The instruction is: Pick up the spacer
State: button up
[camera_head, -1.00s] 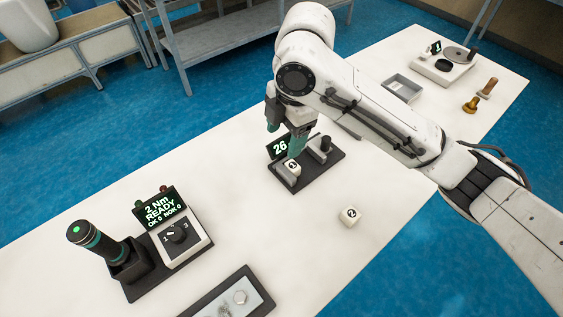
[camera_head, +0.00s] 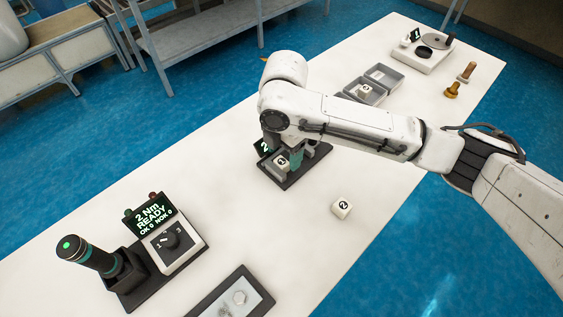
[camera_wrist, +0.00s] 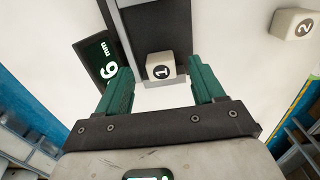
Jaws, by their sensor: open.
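A white spacer cube marked 1 (camera_wrist: 161,67) sits on the dark measuring stand (camera_head: 291,182), against a grey block; it also shows in the head view (camera_head: 282,161). My gripper (camera_wrist: 163,88) is open. In the wrist view its two green fingers lie to the left and right of the cube, with gaps on both sides, and the cube appears just beyond the fingertips. In the head view my arm hides part of the stand and its display. Another white cube, marked 2 (camera_head: 342,209), lies alone on the white table (camera_head: 200,165); it also shows in the wrist view (camera_wrist: 292,24).
Grey trays (camera_head: 381,78), one holding a cube (camera_head: 364,90), stand behind my arm. A screwdriver station (camera_head: 165,240) reading "2 Nm READY" is at front left. A framed tray (camera_head: 238,297) is at the front edge. Brass-coloured parts (camera_head: 452,90) stand at back right.

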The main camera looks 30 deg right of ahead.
jog(key=shift+f, duration=0.95)
jog(key=c, duration=1.2)
jog(key=shift+r, duration=0.1)
